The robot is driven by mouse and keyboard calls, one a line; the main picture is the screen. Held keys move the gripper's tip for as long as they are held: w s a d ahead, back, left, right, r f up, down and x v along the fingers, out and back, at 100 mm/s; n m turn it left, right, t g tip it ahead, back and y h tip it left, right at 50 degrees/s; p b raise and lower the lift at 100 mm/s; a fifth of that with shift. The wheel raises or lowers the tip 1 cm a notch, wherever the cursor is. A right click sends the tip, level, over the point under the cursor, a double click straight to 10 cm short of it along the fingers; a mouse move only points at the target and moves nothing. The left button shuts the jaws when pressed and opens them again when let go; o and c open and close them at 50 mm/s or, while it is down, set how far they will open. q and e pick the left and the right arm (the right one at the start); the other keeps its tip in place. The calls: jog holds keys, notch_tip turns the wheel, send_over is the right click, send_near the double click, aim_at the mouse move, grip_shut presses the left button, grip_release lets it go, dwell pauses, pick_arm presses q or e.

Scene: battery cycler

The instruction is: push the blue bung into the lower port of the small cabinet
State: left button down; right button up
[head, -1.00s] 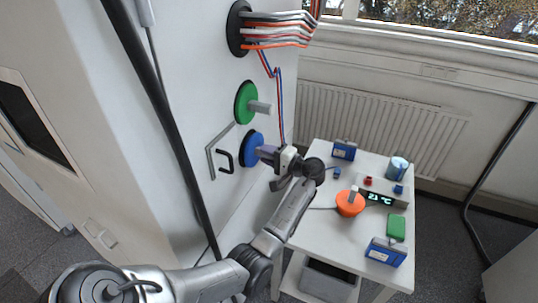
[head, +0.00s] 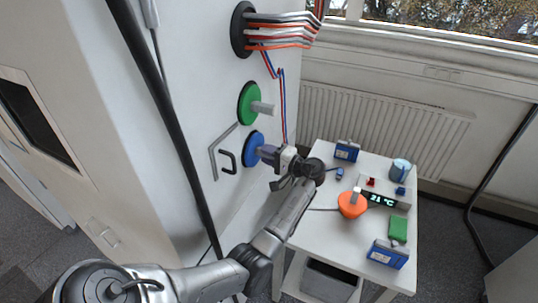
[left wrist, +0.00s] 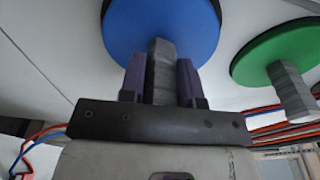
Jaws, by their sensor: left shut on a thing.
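The blue bung (head: 251,146) is a round disc with a grey handle at the lower port on the side wall of the white cabinet (head: 190,60). My left gripper (head: 268,154) is shut on its handle. In the left wrist view, the blue disc (left wrist: 150,25) lies ahead of the gripper (left wrist: 160,85), with the grey handle between the purple fingers. The disc appears at the wall; its seating depth and the port rim behind it are mostly hidden. My right gripper is not in view.
A green bung (head: 249,103) sits above the blue one, below a cable port (head: 241,28) with several cables. A black handle (head: 226,162) is close by. A white table (head: 325,235) holds an orange bung (head: 352,205), a display (head: 383,199) and blue boxes.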

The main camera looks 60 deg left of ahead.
pick_arm(q)
jog(key=shift+s+a, duration=0.25)
jog(key=shift+a, duration=0.05)
jog(key=c, duration=0.9)
grip_release()
jog(key=o, duration=0.9)
jog(key=shift+w+d, duration=0.1)
jog(key=shift+d, duration=0.05)
jog(key=shift+v, duration=1.2)
jog(key=v, duration=0.8)
jog(key=shift+b, duration=0.45)
